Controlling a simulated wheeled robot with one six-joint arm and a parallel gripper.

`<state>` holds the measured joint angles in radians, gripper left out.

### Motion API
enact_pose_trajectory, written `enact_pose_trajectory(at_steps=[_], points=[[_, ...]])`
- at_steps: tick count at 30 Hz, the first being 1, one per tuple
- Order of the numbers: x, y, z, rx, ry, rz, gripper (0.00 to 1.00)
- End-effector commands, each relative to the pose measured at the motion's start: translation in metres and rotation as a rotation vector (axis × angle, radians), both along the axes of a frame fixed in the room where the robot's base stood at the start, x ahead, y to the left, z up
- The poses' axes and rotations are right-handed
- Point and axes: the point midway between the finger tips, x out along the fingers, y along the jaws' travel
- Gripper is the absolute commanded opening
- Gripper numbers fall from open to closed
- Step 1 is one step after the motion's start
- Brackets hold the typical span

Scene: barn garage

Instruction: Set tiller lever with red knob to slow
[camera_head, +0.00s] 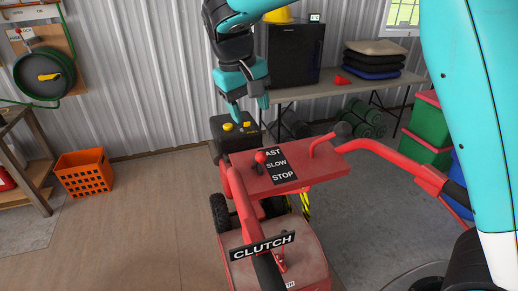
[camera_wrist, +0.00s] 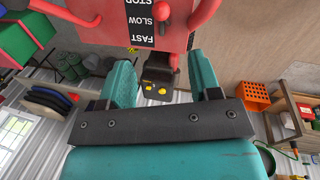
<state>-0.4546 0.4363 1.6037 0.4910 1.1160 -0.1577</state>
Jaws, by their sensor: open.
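The red tiller (camera_head: 310,178) stands in the middle of the head view. Its panel carries a black label (camera_head: 277,165) reading FAST, SLOW, STOP. The lever's red knob (camera_head: 260,157) is left of the label, close to FAST in the head view. In the wrist view the label (camera_wrist: 150,22) is upside down at the top, with the red knob (camera_wrist: 163,19) beside it. My gripper (camera_head: 249,107) is open and empty, pointing down behind and above the panel, apart from the knob. It also shows in the wrist view (camera_wrist: 161,72).
A black box with yellow caps (camera_head: 227,135) sits behind the panel, below my gripper. The CLUTCH lever (camera_head: 262,246) and red handlebars (camera_head: 385,152) are nearby. A table (camera_head: 310,91) with a black fridge stands behind. An orange crate (camera_head: 84,173) is left; floor between is clear.

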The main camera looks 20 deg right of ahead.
Motion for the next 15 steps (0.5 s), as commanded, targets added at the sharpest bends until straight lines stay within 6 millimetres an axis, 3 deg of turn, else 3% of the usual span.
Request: enact_pose_trajectory(at_steps=[5, 15], points=[[0.001, -0.004, -0.023, -0.005, 0.004, -0.003, 0.57], [0.003, -0.021, -0.097, -0.004, 0.005, -0.003, 0.57]])
